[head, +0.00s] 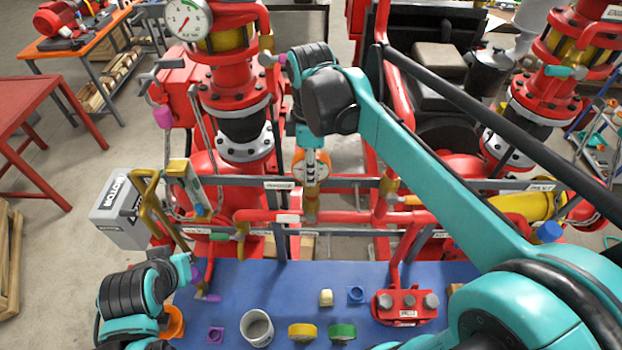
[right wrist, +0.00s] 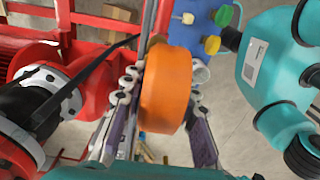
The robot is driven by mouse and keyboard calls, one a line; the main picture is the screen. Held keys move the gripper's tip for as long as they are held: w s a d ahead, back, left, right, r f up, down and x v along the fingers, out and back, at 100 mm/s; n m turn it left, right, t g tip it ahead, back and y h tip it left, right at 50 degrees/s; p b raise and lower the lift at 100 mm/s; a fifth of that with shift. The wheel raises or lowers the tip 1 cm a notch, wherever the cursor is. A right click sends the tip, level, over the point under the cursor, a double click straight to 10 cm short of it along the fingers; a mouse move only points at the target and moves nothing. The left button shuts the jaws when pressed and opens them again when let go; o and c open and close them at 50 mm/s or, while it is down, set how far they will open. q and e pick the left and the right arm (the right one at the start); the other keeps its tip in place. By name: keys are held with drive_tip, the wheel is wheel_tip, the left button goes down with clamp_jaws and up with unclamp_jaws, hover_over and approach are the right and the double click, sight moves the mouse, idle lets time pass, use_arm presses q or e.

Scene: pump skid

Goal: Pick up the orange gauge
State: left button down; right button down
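The orange gauge (head: 312,165) shows its pale face in the head view, low in front of the red pipework. In the right wrist view its broad orange side (right wrist: 166,90) fills the space between the fingers of my right gripper (right wrist: 160,125). One finger is on each side of it and both look close to it. I cannot tell whether both touch. In the head view my right gripper (head: 312,140) is largely hidden behind its own wrist. My left gripper (head: 198,278) is low on the left, by the blue table's edge, far from the gauge; its finger gap is unclear.
Red pipes and a grey rail (head: 345,183) surround the gauge closely. A blue table (head: 275,278) in front carries a white cup (head: 257,328), yellow and green round pieces, and a red block (head: 404,306). A larger dial gauge (head: 187,18) stands at upper left.

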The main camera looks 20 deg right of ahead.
drive_tip(key=shift+r, duration=0.5)
wheel_tip(320, 180, up, 3)
drive_tip(key=shift+f, duration=0.15)
drive_tip(key=s+d+r+b, duration=0.1)
drive_tip(key=s+d+r, duration=0.6)
drive_tip(key=s+d, duration=0.1)
drive_tip(key=shift+s+r, duration=0.15)
drive_tip(key=shift+s, duration=0.2)
